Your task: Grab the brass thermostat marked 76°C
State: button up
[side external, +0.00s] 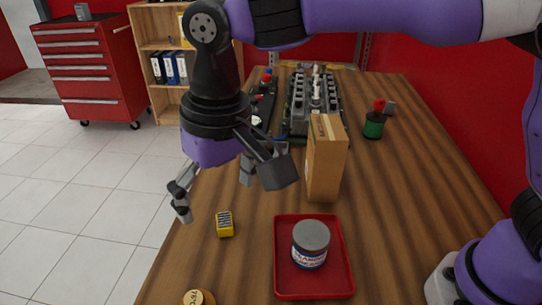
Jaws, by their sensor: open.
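A round brass-coloured disc, the thermostat (198,298), lies on the wooden table at the bottom edge of the side view, partly cut off by the frame. Dark lettering on its top appears upside down and is too small to read with certainty. My gripper (224,190) is open and empty, with its fingers spread, above the left edge of the table. It is well above and beyond the disc, apart from it. Nothing is between the fingers.
A small yellow block (225,223) stands between my gripper and the disc. A red tray (281,262) holds a grey-lidded jar (310,245). A cardboard box (326,160) stands upright behind it. An engine block (314,105) and a green can (374,125) are farther back.

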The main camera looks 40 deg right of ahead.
jog(key=g, duration=0.1)
send_over(193, 298)
jog(key=shift+h, duration=0.4)
notch_tip(193, 298, down, 5)
jog(key=shift+s+a+r, duration=0.1)
jog(key=shift+s, duration=0.05)
jog(key=f, duration=0.4)
jog(key=shift+s+a+f, duration=0.2)
jog(key=shift+a+f, duration=0.05)
jog(key=shift+f, duration=0.15)
jog(key=f, duration=0.6)
jog(key=shift+w+d, duration=0.3)
jog(key=shift+d, duration=0.05)
jog(key=c, duration=1.2)
